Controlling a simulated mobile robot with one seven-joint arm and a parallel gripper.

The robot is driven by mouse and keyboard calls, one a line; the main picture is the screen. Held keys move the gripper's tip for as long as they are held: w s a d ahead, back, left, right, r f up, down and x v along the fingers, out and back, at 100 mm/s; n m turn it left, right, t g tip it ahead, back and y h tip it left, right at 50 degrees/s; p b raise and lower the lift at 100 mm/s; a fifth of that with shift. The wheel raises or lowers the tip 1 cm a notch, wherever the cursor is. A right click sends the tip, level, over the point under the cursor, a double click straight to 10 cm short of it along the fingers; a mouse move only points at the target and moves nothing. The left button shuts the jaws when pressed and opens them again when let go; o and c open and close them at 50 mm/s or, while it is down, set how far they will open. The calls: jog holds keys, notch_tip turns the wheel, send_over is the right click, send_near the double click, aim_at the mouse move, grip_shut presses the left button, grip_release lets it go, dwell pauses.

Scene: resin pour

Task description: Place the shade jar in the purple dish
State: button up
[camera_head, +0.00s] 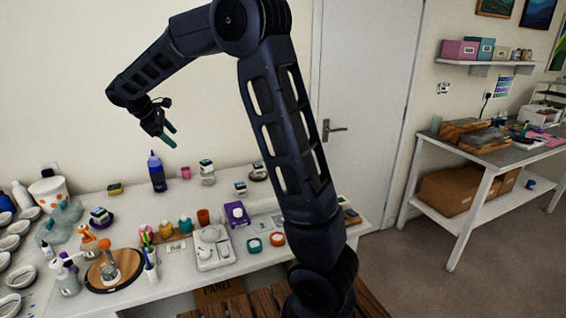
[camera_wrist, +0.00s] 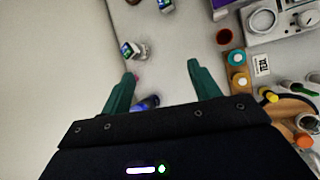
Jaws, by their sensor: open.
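My gripper (camera_head: 168,133) is open and empty, raised above the back left of the white table. Its two green fingers also show in the wrist view (camera_wrist: 161,74), apart with nothing between them. Several small jars with dark and pale tops stand on the table. One jar (camera_head: 207,165) is at the back, one (camera_head: 240,187) is nearer, and one (camera_head: 258,170) is at the back right beside my arm. Another jar (camera_head: 98,213) sits on a purple dish (camera_head: 106,222) at the left. I cannot tell which is the shade jar. The wrist view shows a jar (camera_wrist: 131,49) beyond the fingers.
A tall blue bottle (camera_head: 156,173) and a pink cup (camera_head: 186,173) stand below my gripper. A purple tray (camera_head: 238,222), a white scale (camera_head: 213,255) and several paint pots fill the middle front. A round wooden board (camera_head: 128,277) is at the front left. My arm hides part of the right side.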

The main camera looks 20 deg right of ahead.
jog(key=s+d+r+m+y, duration=0.2)
jog(key=s+d+m, duration=0.2)
jog(key=s+d, duration=0.45)
jog(key=s+d+r+m+y, duration=0.1)
jog(key=s+d+r+m, duration=0.4)
jog(key=d, duration=0.7)
jog(key=s+d+f+m+y, duration=0.1)
jog(key=s+d+f+m, duration=0.2)
jog(key=s, duration=0.6)
jog(key=s+d+f+m+t+y, duration=0.1)
jog(key=s+d+f+m, duration=0.3)
jog(key=s, duration=0.6)
jog(key=shift+s+d+f+t+y, duration=0.35)
jog(key=shift+d+y, duration=0.15)
jog(key=shift+d, duration=0.1)
